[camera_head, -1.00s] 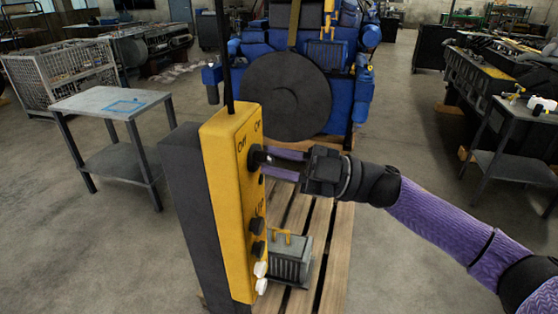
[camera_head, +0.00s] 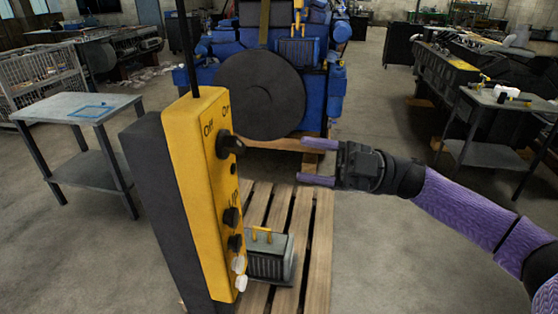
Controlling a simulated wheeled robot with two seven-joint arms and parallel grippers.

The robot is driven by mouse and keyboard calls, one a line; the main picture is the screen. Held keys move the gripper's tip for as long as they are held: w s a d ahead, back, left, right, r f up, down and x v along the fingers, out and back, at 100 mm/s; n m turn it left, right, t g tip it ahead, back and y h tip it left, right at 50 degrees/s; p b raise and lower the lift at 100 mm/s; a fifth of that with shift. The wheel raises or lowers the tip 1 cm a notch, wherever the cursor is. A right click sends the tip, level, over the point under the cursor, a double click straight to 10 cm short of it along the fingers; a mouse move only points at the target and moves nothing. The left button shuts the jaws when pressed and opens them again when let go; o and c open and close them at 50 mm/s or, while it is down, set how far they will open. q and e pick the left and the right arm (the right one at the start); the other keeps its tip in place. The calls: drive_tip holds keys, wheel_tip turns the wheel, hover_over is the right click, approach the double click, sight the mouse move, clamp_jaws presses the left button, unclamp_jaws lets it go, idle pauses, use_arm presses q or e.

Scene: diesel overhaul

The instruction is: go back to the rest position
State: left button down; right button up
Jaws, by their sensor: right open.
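My right gripper (camera_head: 318,162) is open and empty, its two purple fingers pointing left. It hangs in the air to the right of the yellow control box (camera_head: 196,190), apart from it. The box stands upright on a dark grey back part. A black knob (camera_head: 230,144) sits near its top by the On and Off lettering, with black buttons (camera_head: 232,217) and white buttons (camera_head: 240,282) below. My left gripper is not in view.
A blue engine (camera_head: 300,75) with a dark disc stands behind. A grey ribbed block (camera_head: 268,258) with a yellow handle sits on the wooden pallet (camera_head: 318,250). A grey table (camera_head: 85,105) stands left and another table (camera_head: 490,150) right.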

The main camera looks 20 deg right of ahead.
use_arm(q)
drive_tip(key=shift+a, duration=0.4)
use_arm(e)
drive_tip(key=shift+s+d, duration=0.1)
drive_tip(key=shift+d, duration=0.15)
